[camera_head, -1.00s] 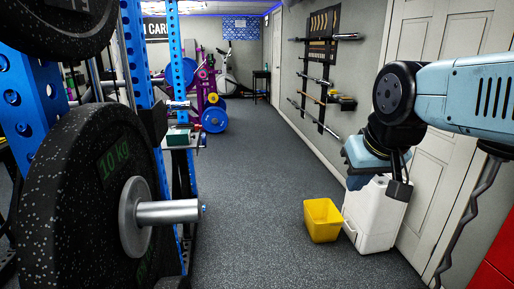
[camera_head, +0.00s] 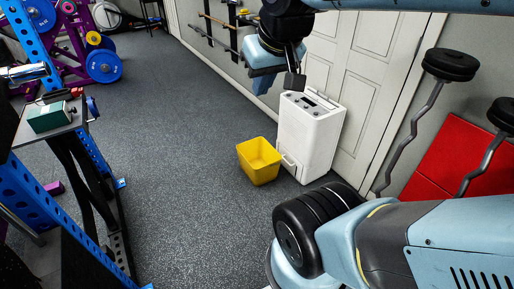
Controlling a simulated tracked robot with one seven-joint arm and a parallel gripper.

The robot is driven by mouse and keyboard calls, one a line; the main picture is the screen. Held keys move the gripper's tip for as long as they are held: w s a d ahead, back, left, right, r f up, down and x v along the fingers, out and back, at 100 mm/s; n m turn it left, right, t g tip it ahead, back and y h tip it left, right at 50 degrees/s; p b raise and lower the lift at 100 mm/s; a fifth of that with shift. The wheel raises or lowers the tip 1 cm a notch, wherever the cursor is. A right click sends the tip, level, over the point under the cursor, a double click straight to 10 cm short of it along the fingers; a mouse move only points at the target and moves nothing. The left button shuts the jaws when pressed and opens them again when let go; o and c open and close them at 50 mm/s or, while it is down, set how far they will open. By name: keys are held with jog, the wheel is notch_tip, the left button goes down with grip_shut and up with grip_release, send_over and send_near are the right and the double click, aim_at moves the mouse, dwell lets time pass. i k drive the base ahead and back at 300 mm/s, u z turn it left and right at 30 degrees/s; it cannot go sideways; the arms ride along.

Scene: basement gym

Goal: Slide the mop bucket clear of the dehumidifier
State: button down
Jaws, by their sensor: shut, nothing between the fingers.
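The yellow mop bucket (camera_head: 259,163) stands upright and open-topped on the dark floor. It is close against the lower front left of the white dehumidifier (camera_head: 312,132); I cannot tell whether they touch. A white handle-like part low on the dehumidifier's front shows right beside the bucket's rim. The dehumidifier stands upright by the white door, with a dark control panel on top. My gripper (camera_head: 266,80) is shut and empty. It hangs in the air above the bucket in the picture, up and left of the dehumidifier's top, touching neither.
Open floor (camera_head: 185,140) lies left of and in front of the bucket. A blue rack (camera_head: 98,165) and a small shelf with a green box (camera_head: 50,116) stand at left. White panelled doors (camera_head: 360,85) line the wall behind. Barbells and red panels (camera_head: 462,165) are at right.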

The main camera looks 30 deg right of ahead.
aim_at(260, 162)
jog(key=z, duration=0.05)
jog(key=i, duration=1.9)
jog(key=u, duration=2.65)
jog(key=i, duration=0.45)
jog(key=z, duration=3.3)
